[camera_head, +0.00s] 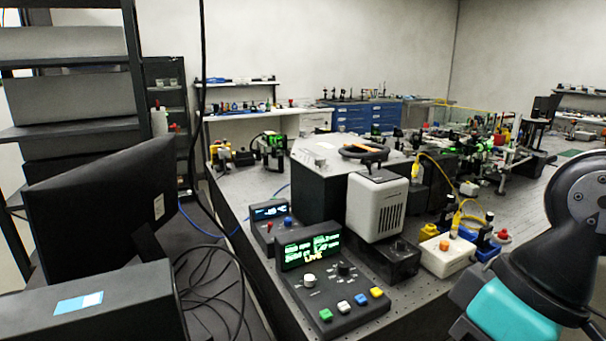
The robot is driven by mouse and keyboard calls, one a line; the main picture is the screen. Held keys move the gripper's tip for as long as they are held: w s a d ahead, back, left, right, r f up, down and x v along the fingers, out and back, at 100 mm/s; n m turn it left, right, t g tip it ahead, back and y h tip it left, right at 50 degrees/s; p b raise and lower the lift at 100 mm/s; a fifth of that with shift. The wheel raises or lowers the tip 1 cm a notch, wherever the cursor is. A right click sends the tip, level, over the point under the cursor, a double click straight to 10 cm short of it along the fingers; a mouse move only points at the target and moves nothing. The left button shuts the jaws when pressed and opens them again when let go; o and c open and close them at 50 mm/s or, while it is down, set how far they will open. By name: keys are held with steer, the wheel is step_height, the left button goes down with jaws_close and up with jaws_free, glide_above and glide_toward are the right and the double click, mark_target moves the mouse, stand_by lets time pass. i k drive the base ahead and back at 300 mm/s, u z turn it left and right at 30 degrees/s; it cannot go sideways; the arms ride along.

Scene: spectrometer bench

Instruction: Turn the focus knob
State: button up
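A dark control console (345,313) stands at the front of the optical bench, with a lit green display (309,250) on its sloping face. A light knob (309,280) and a black knob (344,269) sit below the display. Their labels are too small to read, so I cannot tell which is the focus knob. Several coloured buttons line the console's front. My arm, dark with a teal part, shows at the right edge, apart from the console. My gripper is not in view.
A smaller console (271,211) stands behind. A white vented box (377,207) and a white box with connectors and a yellow cable (446,254) stand right of the console. A black monitor (100,215) and loose black cables are at the left. Bare bench (245,186) shows behind.

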mark_target(400, 244)
steer(key=z, duration=2.15)
steer(key=i, duration=0.55)
steer(key=u, duration=2.45)
